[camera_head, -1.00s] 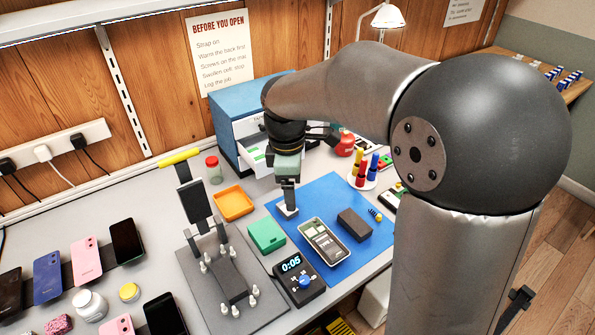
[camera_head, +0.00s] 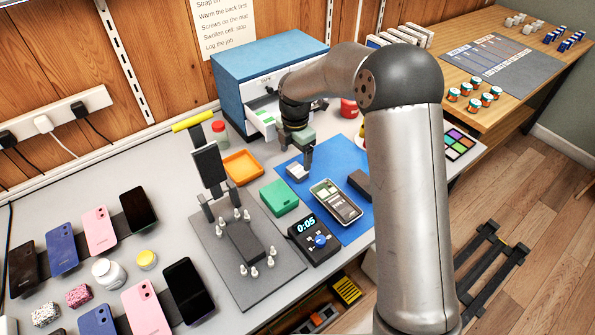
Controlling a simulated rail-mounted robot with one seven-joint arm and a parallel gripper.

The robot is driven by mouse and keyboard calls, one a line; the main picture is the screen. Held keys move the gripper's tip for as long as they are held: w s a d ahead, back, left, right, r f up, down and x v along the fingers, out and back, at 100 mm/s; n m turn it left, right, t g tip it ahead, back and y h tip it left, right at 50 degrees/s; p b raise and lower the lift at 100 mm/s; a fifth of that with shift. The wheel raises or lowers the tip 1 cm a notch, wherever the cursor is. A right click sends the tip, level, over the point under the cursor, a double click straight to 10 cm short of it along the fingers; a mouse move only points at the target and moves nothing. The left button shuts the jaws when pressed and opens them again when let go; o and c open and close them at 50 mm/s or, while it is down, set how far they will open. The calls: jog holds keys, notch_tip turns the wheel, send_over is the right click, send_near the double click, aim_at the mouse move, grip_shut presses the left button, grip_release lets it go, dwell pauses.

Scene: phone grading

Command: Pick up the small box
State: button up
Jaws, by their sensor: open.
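Several box-like things lie around my gripper (camera_head: 307,172), and I cannot tell which one is the small box. A small pale grey-white block (camera_head: 296,173) is on the blue mat (camera_head: 352,154), just left of my fingertips. A green box (camera_head: 279,198) sits at the mat's left edge. A dark brown block (camera_head: 360,184) lies on the mat to the right, partly hidden by my arm. My gripper points down, low over the mat, with its jaws open. I see nothing held, and contact with the pale block is unclear.
A grey device (camera_head: 336,200) lies on the mat, with a timer (camera_head: 315,240) in front. An orange tray (camera_head: 242,167) and a clamp stand (camera_head: 245,245) are to the left. A blue drawer cabinet (camera_head: 265,72) with an open drawer stands behind my gripper.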

aim_at(296, 170)
jog(key=shift+w+f+p, duration=0.15)
jog(key=shift+f+p, duration=0.25)
jog(key=shift+f, duration=2.85)
jog(key=c, duration=1.1)
